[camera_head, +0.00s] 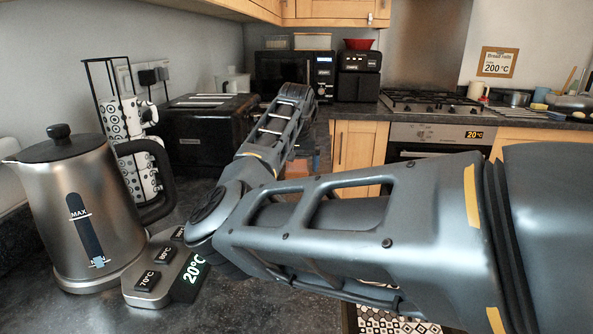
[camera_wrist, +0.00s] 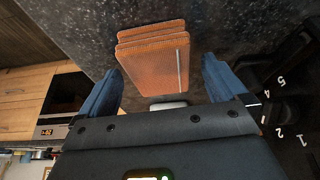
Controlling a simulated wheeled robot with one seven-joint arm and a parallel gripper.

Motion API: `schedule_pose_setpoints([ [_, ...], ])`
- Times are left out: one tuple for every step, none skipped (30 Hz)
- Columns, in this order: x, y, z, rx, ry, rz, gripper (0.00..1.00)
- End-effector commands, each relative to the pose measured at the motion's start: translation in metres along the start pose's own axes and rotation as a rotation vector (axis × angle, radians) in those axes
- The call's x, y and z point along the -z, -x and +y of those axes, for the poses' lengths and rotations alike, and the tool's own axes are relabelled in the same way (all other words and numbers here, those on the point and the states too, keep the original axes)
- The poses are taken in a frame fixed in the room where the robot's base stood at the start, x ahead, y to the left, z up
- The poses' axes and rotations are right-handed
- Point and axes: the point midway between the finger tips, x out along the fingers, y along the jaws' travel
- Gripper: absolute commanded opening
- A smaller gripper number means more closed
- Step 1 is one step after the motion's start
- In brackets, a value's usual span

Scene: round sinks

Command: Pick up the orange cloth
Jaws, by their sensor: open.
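The orange cloth (camera_wrist: 152,72) lies folded in layers on the dark speckled counter in the wrist view, at the top middle. My gripper (camera_wrist: 163,68) is open, with one blue finger on each side of the cloth. I cannot tell whether the fingers touch it or how far above the counter they are. In the head view a small orange-brown patch, likely the same cloth (camera_head: 297,168), shows beyond my arm near the counter edge. My gripper is mostly hidden there behind my arm.
A black toaster (camera_head: 204,135) stands left of my arm; its numbered dial (camera_wrist: 285,110) seems to show right of the fingers. A steel kettle (camera_head: 75,205) and a mug rack (camera_head: 128,130) stand at the left. A microwave (camera_head: 295,72) and a stove (camera_head: 430,102) are behind.

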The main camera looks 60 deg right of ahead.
Motion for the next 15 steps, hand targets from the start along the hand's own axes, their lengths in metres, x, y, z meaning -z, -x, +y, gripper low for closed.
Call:
schedule_pose_setpoints([
  [-0.0001,-0.0001,0.0003,-0.001,0.0,0.0,0.99],
  [-0.0002,-0.0004,0.0004,-0.001,0.001,-0.001,0.99],
  [-0.0005,-0.0008,0.0004,-0.002,0.001,-0.001,0.99],
  [-0.0006,-0.0012,0.0005,-0.002,0.001,-0.001,0.99],
  [-0.0008,-0.0015,0.0005,-0.002,0.001,-0.001,0.99],
  [-0.001,-0.0019,0.0004,-0.002,0.001,-0.001,0.99],
  [-0.0011,-0.0022,0.0004,-0.002,0.0,-0.001,0.99],
  [-0.0012,-0.0024,0.0003,-0.001,0.0,0.0,0.99],
  [-0.0012,-0.0027,0.0002,-0.001,0.0,0.0,0.99],
  [-0.0013,-0.0029,0.0001,-0.001,0.0,0.0,0.99],
  [-0.0013,-0.0031,0.0,0.0,0.0,0.0,0.99],
  [-0.0014,-0.0032,-0.0001,0.0,0.0,0.0,0.99],
  [-0.0014,-0.0033,-0.0001,0.0,0.0,0.0,0.99],
  [-0.0014,-0.0034,-0.0001,0.0,0.0,0.0,0.99],
  [-0.0014,-0.0034,-0.0001,0.0,0.0,0.0,0.99],
])
